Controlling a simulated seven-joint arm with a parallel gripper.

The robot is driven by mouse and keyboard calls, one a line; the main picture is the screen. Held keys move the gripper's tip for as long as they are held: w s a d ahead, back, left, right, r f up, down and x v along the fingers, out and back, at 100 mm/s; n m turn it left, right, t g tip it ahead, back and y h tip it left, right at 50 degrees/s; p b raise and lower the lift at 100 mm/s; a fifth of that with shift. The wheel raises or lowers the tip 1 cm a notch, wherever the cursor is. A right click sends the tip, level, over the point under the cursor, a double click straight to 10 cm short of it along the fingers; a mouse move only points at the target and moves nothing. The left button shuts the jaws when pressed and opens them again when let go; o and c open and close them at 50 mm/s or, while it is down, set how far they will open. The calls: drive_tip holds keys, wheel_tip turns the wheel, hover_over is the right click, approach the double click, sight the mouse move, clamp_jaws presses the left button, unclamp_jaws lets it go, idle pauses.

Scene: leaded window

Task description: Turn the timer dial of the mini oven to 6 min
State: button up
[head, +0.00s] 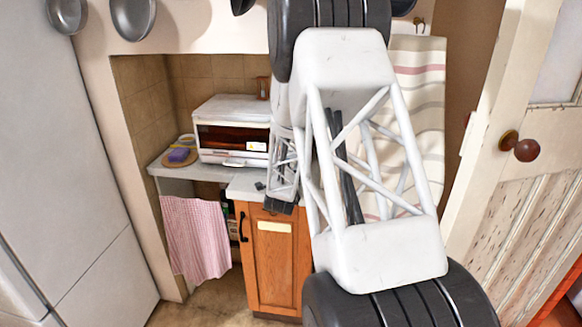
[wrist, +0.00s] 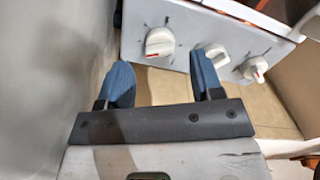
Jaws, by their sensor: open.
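The mini oven (head: 235,108) is white with a dark glass door and stands on the counter in an alcove in the head view. Its right part is hidden behind my arm. In the wrist view its white control panel (wrist: 190,22) shows three white knobs: one at the left (wrist: 159,41), one in the middle (wrist: 216,54) and one at the right (wrist: 253,68). I cannot read which is the timer dial. My gripper (wrist: 160,76) is open and empty, its blue fingers apart, pointing at the panel around the left knob's position. Touching cannot be told.
A wooden board with a purple sponge (head: 179,154) lies left of the oven on the counter (head: 205,172). A checked cloth (head: 195,235) hangs below. A wooden cabinet (head: 275,265) stands under the counter's right part. A striped towel (head: 425,110) hangs behind my arm.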

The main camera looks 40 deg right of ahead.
drive_tip(key=shift+x, duration=1.6)
drive_tip(key=c, duration=0.9)
